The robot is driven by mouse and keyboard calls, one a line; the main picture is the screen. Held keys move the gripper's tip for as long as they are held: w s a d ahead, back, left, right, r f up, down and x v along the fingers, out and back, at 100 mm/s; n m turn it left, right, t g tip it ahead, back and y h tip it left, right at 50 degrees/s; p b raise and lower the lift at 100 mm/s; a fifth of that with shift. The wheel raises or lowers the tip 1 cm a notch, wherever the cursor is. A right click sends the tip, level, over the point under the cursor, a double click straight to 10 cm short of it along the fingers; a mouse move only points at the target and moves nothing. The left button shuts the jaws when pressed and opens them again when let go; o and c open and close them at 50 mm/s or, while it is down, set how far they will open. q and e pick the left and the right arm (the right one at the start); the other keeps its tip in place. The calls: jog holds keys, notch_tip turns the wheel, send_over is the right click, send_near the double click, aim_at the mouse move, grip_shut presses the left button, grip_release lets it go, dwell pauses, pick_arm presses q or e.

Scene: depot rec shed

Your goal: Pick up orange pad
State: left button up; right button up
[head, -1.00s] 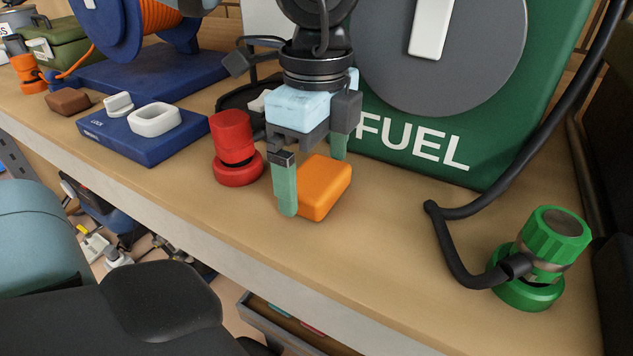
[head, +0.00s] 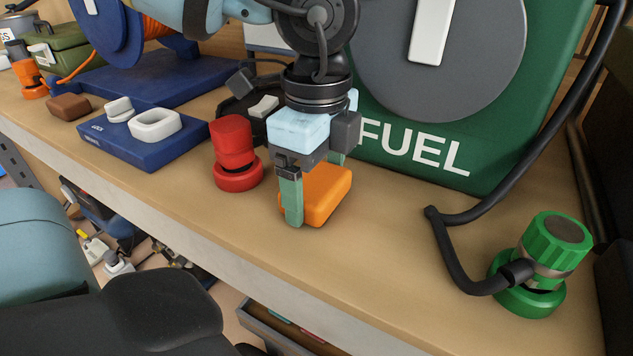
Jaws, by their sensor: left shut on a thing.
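The orange pad (head: 325,196) is a rounded block at the wooden bench's front middle, in front of the green FUEL panel. My left gripper (head: 313,190) comes down from above with its green fingers around the pad. The near finger covers the pad's left end, and the far finger is mostly hidden behind the pad. The gripper is shut on the pad. I cannot tell whether the pad touches the bench. My right gripper is not in view.
A red capped fitting (head: 235,153) stands close to the left of the gripper. The green FUEL panel (head: 440,130) rises behind. A green fitting (head: 540,262) with a black hose (head: 450,245) is at the right. A blue tray (head: 140,140) lies left. Bench between pad and hose is clear.

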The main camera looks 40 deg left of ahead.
pick_arm(q)
notch_tip(320, 180, up, 28)
jog(key=p, duration=0.5)
jog(key=o, duration=0.5)
jog(key=c, duration=0.3)
